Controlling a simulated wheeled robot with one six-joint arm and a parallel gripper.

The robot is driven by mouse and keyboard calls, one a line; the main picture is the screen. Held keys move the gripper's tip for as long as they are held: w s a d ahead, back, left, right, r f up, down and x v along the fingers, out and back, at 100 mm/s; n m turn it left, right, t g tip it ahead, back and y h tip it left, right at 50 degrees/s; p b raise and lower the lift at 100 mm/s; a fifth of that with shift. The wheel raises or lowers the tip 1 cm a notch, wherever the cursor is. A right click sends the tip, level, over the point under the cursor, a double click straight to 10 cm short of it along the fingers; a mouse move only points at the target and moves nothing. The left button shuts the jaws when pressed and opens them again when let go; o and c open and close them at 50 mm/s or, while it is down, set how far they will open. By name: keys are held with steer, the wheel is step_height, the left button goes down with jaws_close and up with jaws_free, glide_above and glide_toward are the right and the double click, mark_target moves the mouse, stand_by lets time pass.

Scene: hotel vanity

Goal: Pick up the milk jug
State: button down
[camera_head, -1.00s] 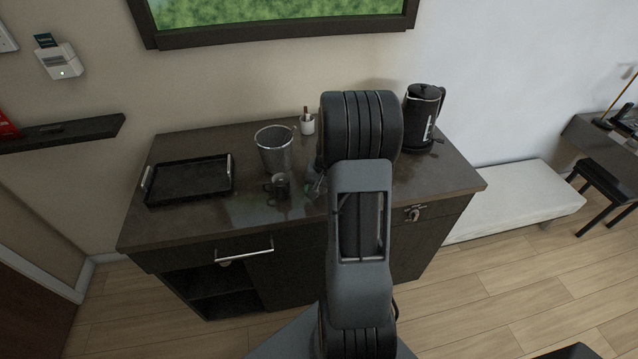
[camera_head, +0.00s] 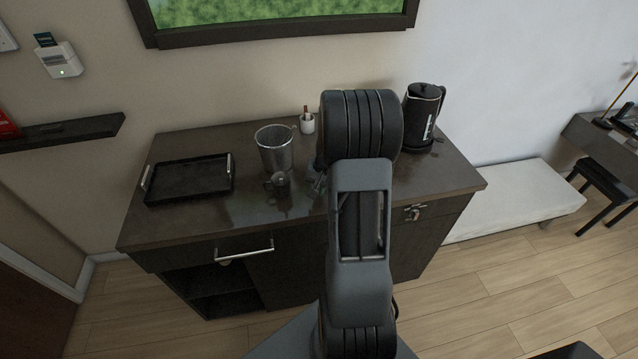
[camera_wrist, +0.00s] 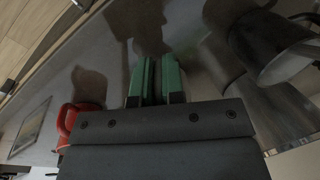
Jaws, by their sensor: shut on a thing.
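The milk jug is the small dark metal jug (camera_head: 279,184) at the front middle of the vanity top in the head view, in front of the metal bucket. My gripper (camera_wrist: 156,62) shows in the wrist view with its green fingers close together. It is shut on the jug from the right side; the exact contact is hard to see. In the head view my arm hides most of the gripper. A dark shape lies beyond the fingertips in the wrist view; I cannot tell whether it is jug or shadow.
A metal bucket (camera_head: 274,150) stands just behind the jug. A black tray (camera_head: 188,182) lies at the left, a white cup (camera_head: 307,125) at the back, and a black kettle (camera_head: 421,115) at the right. A red thing with a loop (camera_wrist: 72,118) shows in the wrist view.

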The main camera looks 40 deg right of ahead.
steer(key=shift+r, duration=0.15)
stand_by(0.4)
steer(key=shift+r, duration=1.05)
steer(key=s+d+r+b, duration=0.2)
steer(key=s+r+b, duration=0.1)
steer(key=s+r, duration=0.7)
steer(key=shift+s+d+r, duration=0.25)
steer(key=shift+s+r, duration=0.05)
steer(key=shift+s, duration=1.45)
steer(key=shift+s, duration=0.1)
